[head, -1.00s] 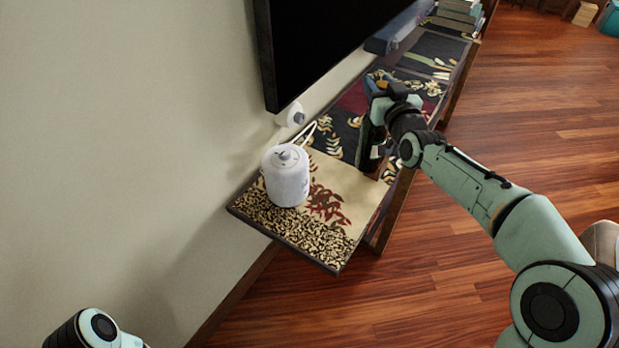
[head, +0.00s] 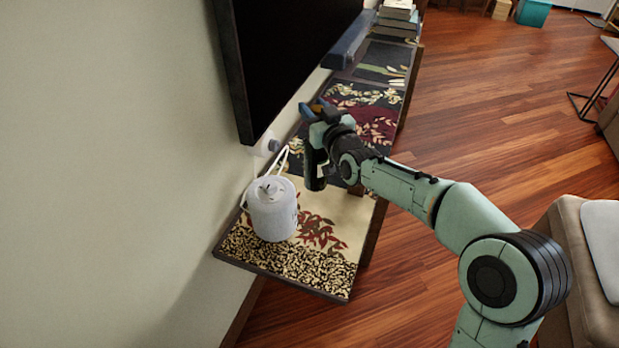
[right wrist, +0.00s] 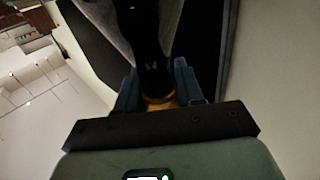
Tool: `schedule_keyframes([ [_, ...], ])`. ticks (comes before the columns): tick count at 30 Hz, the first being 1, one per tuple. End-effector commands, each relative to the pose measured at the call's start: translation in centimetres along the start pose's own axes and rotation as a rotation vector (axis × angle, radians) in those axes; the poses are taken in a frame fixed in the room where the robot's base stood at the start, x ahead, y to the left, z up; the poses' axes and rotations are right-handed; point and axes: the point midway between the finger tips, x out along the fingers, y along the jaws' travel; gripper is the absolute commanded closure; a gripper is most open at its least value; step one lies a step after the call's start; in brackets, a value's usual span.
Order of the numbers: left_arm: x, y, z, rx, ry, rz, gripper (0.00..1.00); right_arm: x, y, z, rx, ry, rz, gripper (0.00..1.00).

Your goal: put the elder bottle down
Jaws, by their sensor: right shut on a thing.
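The elder bottle (right wrist: 147,45) shows in the right wrist view as a dark shape with a yellow-orange part low down between the blue fingers. My right gripper (right wrist: 158,92) is shut on it. In the head view the right gripper (head: 315,112) is above the long wall bench, beside the black screen. The bottle is hard to make out there against the dark parts of my arm. I cannot tell whether it touches the bench. My left gripper is not in view.
A white lidded canister (head: 272,212) with a raised handle stands on the near end of the patterned bench (head: 330,262). The black screen (head: 290,55) overhangs the bench's wall side. A dark bar (head: 348,42) and stacked books (head: 397,18) are farther along. Bench top right of the canister is clear.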

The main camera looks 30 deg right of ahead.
Motion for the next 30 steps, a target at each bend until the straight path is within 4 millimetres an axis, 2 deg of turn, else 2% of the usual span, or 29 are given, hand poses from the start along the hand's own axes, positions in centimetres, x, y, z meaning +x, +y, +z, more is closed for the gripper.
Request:
schedule_keyframes([
  [1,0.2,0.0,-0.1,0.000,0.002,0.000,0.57,0.0,0.0,1.5,0.000,-0.001,0.000,1.00],
  [6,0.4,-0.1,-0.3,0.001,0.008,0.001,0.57,0.0,0.0,5.8,0.000,0.000,0.000,1.00],
  [12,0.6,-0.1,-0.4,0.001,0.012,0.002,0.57,0.0,0.0,10.0,0.000,0.003,0.000,1.00],
  [15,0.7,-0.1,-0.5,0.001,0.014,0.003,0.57,0.0,0.0,11.3,-0.001,0.005,-0.001,1.00],
  [23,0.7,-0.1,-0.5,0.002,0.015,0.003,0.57,0.0,0.0,12.9,-0.001,0.004,-0.001,1.00],
  [30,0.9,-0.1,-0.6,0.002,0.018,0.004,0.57,0.0,0.0,16.1,0.000,0.005,0.000,1.00],
])
